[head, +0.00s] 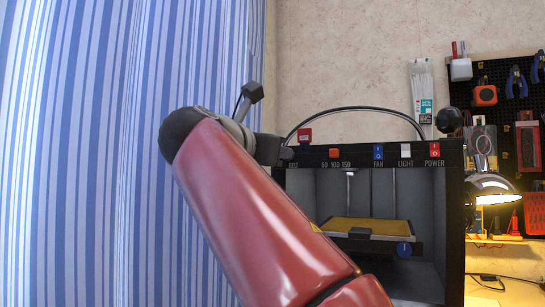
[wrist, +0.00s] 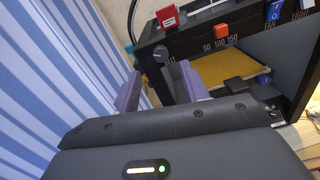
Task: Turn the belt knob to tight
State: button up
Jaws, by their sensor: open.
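The belt knob (wrist: 160,53) is a dark round knob on the printer's black front panel, seen in the wrist view. My gripper (wrist: 160,88) is open, with its two purple fingers apart. The knob shows in the gap beyond the fingertips, and nothing is held. I cannot tell whether the fingers touch it. In the head view my gripper (head: 287,153) is at the panel's left end by the BELT label (head: 293,164), and it hides the knob. The knob's pointer and setting cannot be read.
The printer (head: 455,220) also bears an orange slider (head: 335,153), a blue fan switch (head: 378,152), a light switch (head: 405,151) and a red power switch (head: 434,150). A red block (head: 305,135) sits on its top edge. A striped curtain (head: 90,150) hangs at left; a lit lamp (head: 490,187) stands right.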

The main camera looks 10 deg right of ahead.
jog(key=x, duration=0.6)
jog(key=shift+d+p, duration=0.15)
jog(key=shift+p, duration=0.2)
jog(key=shift+w, duration=0.1)
jog(key=shift+c, duration=0.2)
grip_shut()
